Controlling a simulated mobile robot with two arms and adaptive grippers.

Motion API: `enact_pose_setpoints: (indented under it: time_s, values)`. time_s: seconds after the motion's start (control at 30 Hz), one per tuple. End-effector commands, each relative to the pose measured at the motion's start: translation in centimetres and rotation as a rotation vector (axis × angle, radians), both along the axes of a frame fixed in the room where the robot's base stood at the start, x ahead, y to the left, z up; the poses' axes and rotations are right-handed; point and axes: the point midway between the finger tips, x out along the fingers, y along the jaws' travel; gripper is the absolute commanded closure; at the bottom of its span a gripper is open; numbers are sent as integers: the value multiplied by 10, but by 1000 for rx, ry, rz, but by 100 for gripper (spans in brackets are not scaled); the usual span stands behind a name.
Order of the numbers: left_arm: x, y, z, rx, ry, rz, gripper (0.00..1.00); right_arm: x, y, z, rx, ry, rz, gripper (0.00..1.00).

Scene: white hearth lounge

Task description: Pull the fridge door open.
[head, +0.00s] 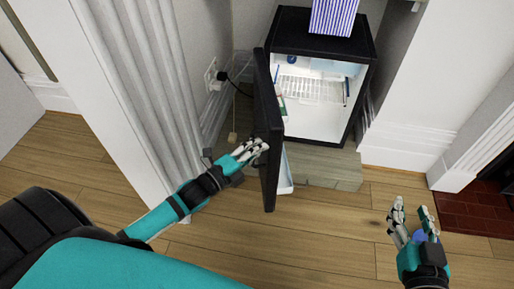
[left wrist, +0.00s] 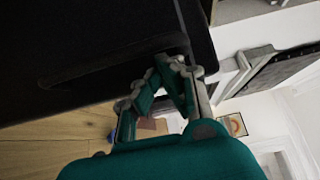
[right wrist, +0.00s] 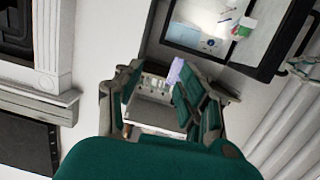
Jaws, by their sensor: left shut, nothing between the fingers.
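The small black fridge (head: 318,42) stands in the alcove with its white, lit inside (head: 310,95) showing. Its black door (head: 268,140) stands wide open, swung out toward me and seen nearly edge-on. My left gripper (head: 262,146) is shut and empty at the outer face of the door, near its lower half; I cannot tell if it touches. In the left wrist view the dark door panel (left wrist: 90,45) fills the upper left, close beyond the fingers. My right gripper (head: 412,208) is open and empty above the floor, right of the door. The right wrist view shows its fingers spread (right wrist: 165,95).
A purple-striped box (head: 335,15) stands on the fridge top. A wall outlet with a plug (head: 215,75) and black cord is left of the door. The ribbed white column (head: 130,70) is beside my left arm. Wooden floor (head: 325,230) in front is clear.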

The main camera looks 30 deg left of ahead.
Motion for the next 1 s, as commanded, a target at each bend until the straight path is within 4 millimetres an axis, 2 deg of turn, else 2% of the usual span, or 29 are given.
enact_pose_setpoints:
  time_s: [0.17,0.4,0.6,0.73,1.0]
  values:
    - [-4,9,0,2,2,2,100,-2,-2,-5,-9,38,-2,60]
    - [-22,67,0,6,4,3,100,-24,-13,-45,-67,282,-19,60]
    - [-30,103,0,3,2,1,100,-36,-19,-61,-91,381,-26,60]
    - [-32,109,0,-1,0,-1,100,-39,-20,-64,-96,401,-27,60]
    - [-31,109,0,-1,0,0,100,-39,-20,-64,-95,400,-27,60]
